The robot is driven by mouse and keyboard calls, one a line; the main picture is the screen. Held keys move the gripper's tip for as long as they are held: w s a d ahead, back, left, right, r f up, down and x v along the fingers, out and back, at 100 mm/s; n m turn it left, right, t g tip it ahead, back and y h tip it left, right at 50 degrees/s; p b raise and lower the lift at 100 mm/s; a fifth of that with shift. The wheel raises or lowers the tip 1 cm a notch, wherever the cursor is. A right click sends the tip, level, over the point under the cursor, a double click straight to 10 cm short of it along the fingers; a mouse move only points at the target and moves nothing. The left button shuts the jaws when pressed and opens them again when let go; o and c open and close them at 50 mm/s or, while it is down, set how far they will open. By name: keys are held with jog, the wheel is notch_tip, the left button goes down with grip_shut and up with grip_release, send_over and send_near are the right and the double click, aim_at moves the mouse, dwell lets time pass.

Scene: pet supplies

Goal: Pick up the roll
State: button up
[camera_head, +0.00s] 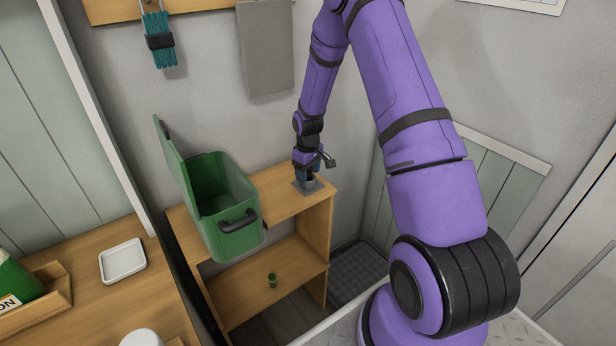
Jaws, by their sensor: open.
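A small green cylinder (272,280), which may be the roll, stands on the lower shelf of the wooden shelf unit (278,200). It is too small to be sure what it is. My gripper (308,181) is open and points down over the right end of the unit's top board. Right beneath it is a flat grey pad or plate (322,187). A dark blue part shows at the fingers; I cannot tell whether it is a thing between them or part of the gripper.
A green bin (233,235) with its lid open and a black handle stands on the shelf top, left of my gripper. A counter at the left holds a white dish (123,262) and a wooden tray (45,292). A teal brush (160,50) and grey board (265,48) hang behind.

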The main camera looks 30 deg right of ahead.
jog(key=c, duration=1)
jog(key=shift+r, duration=0.15)
